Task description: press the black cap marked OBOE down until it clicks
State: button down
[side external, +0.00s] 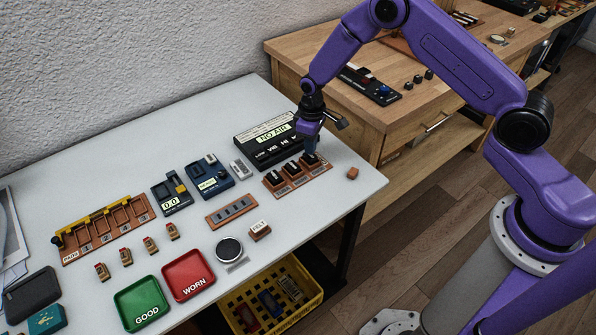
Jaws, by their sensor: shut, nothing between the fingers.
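Several black caps stand in a row on a brown wooden base (283,192) at the right part of the white table: a left cap (273,177), a middle cap (291,168) and a right cap (312,161). Their markings are too small to read, so I cannot tell which one says OBOE. My gripper (312,152) is shut and empty, pointing down at the right cap. Its fingertips are at or just above that cap; I cannot tell whether they touch. The gripper partly hides the cap's far side.
A black device reading NO AIR (258,150) stands just behind the base. A small brown block (352,173) lies to its right near the table edge. A slotted brown strip (232,211) and a HOLD-like labelled block (260,230) lie in front. Red (189,275) and green (142,304) trays stand further forward.

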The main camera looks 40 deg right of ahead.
jog(key=shift+f, duration=0.65)
dwell(0.6)
jog(key=shift+r, duration=3.55)
jog(key=s+a+r+n, duration=0.2)
jog(key=s+a+r, duration=0.1)
jog(key=s+r, duration=0.45)
jog(key=s+a+r+n, duration=0.1)
jog(key=s+a+r, duration=0.2)
jog(key=s+r, duration=0.4)
jog(key=s+d+r+n, duration=0.1)
jog(key=s+d, duration=0.3)
jog(key=s, duration=0.7)
jog(key=s+d+r+n, duration=0.2)
jog(key=s+d+r, duration=0.1)
jog(key=s, duration=0.9)
jog(key=shift+d+r+n, duration=0.3)
jog(key=shift+d+r, duration=0.1)
jog(key=shift+d, duration=0.25)
